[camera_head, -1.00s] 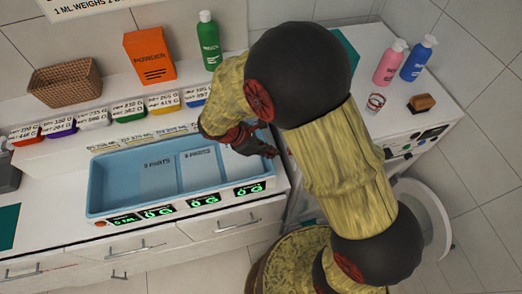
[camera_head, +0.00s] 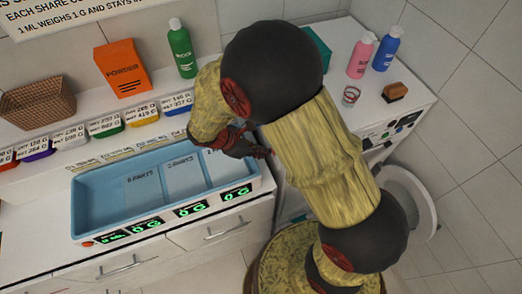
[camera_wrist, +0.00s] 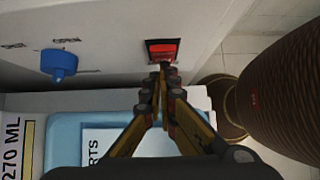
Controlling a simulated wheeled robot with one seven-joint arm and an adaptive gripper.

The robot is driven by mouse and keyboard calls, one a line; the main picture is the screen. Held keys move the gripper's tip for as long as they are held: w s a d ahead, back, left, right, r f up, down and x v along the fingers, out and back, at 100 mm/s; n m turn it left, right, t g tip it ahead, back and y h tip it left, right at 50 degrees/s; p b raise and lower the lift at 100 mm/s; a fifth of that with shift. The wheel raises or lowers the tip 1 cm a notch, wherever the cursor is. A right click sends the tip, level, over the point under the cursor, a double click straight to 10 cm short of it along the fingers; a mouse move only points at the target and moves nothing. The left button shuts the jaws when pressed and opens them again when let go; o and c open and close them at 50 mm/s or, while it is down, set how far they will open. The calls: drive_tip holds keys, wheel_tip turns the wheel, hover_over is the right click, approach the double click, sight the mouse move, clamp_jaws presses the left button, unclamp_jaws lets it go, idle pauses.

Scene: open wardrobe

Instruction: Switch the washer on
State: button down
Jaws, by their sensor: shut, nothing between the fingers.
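The washer (camera_head: 415,112) is the white machine at the right in the head view, with its round door (camera_head: 418,200) hanging open. Part of its control panel (camera_head: 385,136) shows on the front; my arm hides the rest. My gripper (camera_head: 266,153) is over the right end of the blue tray, left of the washer. In the wrist view my gripper (camera_wrist: 163,68) is shut and empty, its tips at the lower edge of a red switch (camera_wrist: 162,50) on a white panel. I cannot tell whether they touch. A blue knob (camera_wrist: 58,64) sits left of the switch.
The blue tray (camera_head: 80,205) with lit readouts is in the counter under my gripper. A pink bottle (camera_head: 361,57), a blue bottle (camera_head: 386,50), a small glass (camera_head: 350,95) and a brown brush (camera_head: 395,92) stand on the washer. A green bottle (camera_head: 181,50) is behind the tray.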

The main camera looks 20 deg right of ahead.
drive_tip(key=shift+r, duration=0.15)
drive_tip(key=shift+r+p, duration=0.7)
drive_tip(key=shift+p, duration=0.05)
drive_tip(key=shift+a, duration=0.15)
